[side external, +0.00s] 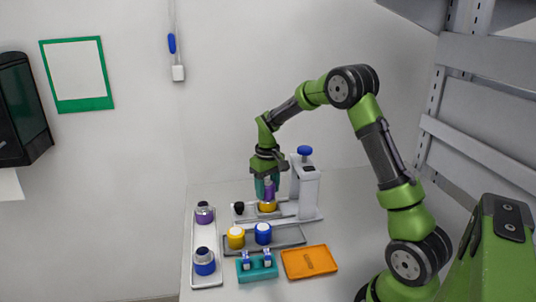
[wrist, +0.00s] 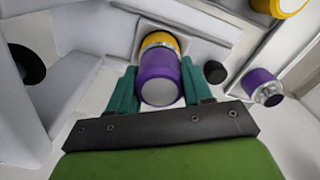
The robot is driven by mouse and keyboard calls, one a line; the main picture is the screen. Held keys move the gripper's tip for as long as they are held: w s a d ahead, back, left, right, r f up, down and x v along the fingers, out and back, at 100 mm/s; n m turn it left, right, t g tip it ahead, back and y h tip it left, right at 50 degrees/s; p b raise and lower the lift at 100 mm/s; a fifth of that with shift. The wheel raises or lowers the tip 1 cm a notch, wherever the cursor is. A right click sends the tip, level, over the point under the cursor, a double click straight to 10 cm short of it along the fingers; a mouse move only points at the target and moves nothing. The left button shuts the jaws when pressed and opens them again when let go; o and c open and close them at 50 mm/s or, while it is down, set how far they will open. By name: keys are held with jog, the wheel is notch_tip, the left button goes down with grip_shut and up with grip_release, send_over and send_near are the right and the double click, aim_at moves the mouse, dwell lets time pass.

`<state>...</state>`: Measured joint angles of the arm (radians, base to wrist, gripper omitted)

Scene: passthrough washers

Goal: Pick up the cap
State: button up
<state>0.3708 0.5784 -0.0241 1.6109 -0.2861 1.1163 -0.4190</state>
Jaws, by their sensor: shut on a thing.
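My gripper (side external: 268,187) points down over the white press-like stand (side external: 306,190). Its teal fingers (wrist: 158,88) are shut on a purple cylinder (wrist: 160,78), which also shows in the side view (side external: 269,191). A silver band and a yellow cap-like piece (wrist: 160,40) sit at the cylinder's far end. In the side view the yellow piece (side external: 267,207) is low, at the stand's base; contact with the base is unclear. A yellow cap-like piece (side external: 236,238) and a blue one (side external: 263,234) stand on a grey tray (side external: 290,238) in front.
A light tray (side external: 207,281) at left holds a purple piece (side external: 204,214) and a blue piece (side external: 204,262) with silver necks. A teal holder (side external: 257,270) with small blue-topped parts and an orange tray (side external: 309,262) lie in front. The stand's column is close beside my gripper.

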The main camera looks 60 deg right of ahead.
aim_at(268, 183)
jog(key=shift+r, duration=0.5)
notch_tip(268, 183, up, 2)
jog(key=shift+s+a+r, duration=0.1)
jog(key=shift+s+r, duration=0.05)
jog(key=s+a, duration=0.3)
jog(key=s, duration=0.4)
jog(key=s+a+r, duration=0.1)
jog(key=s+a, duration=0.1)
jog(key=s, duration=0.5)
jog(key=shift+s+a+r, duration=0.15)
jog(key=shift+a, duration=0.25)
jog(key=shift+n, duration=0.7)
jog(key=w+a+r, duration=0.5)
jog(key=shift+w+a, duration=0.2)
jog(key=shift+w, duration=0.15)
jog(key=w+a+r+n, duration=0.2)
jog(key=w+a, duration=0.1)
jog(key=a, duration=0.3)
jog(key=s+d+f+n, duration=0.2)
jog(key=s+d+f, duration=0.15)
jog(key=d, duration=0.25)
jog(key=s+d+f+n, duration=0.2)
jog(key=d+f, duration=0.3)
jog(key=d, duration=0.2)
notch_tip(268, 183, down, 8)
jog(key=shift+s+a+r, duration=0.15)
jog(key=shift+r, duration=0.05)
